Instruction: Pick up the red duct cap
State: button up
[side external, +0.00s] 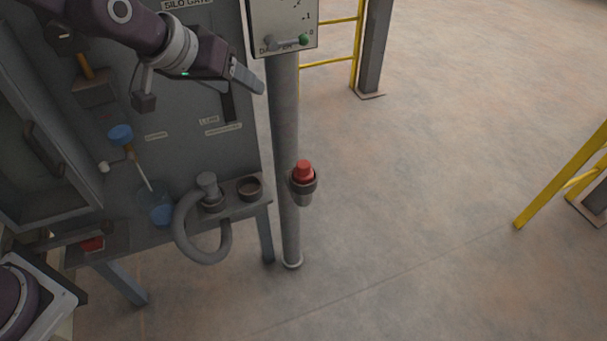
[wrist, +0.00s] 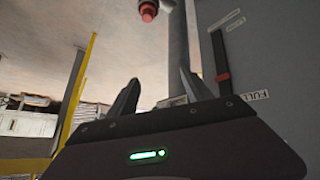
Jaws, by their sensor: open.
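The red duct cap (side external: 303,171) sits upright in a grey cup-like holder (side external: 303,186) on the side of the grey post. In the wrist view the red cap (wrist: 148,11) shows at the top edge, partly cut off, beyond the fingers. My gripper (side external: 258,86) is up and to the left of the cap, well apart from it, in front of the grey cabinet panel. In the wrist view my gripper (wrist: 158,92) has its two fingers spread with nothing between them.
The grey post (side external: 285,130) carries a panel box (side external: 284,28) above. A shelf (side external: 240,207) left of the post holds a bent grey hose (side external: 185,245) and a round cup (side external: 249,188). Yellow rails (side external: 555,185) stand at right. The floor right of the post is clear.

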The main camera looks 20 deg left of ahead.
jog(key=w+d+f+t, duration=0.1)
jog(key=w+d+f, duration=0.1)
jog(key=w+f, duration=0.3)
jog(key=w+d+f+t, duration=0.1)
jog(key=w+d+f, duration=0.2)
jog(key=f, duration=0.5)
jog(key=m+t+y, duration=0.1)
jog(key=t, duration=0.1)
send_near(307, 161)
jog(key=x, duration=0.2)
jog(key=f+x, duration=0.1)
jog(key=x, duration=0.1)
jog(key=shift+w+f, duration=0.1)
jog(key=shift+f, duration=0.05)
jog(key=shift+w+f, duration=0.25)
jog(key=shift+f, duration=0.05)
jog(key=x, duration=0.6)
jog(key=shift+w+a, duration=0.2)
jog(key=shift+w, duration=0.1)
jog(key=shift+r, duration=0.1)
grip_shut()
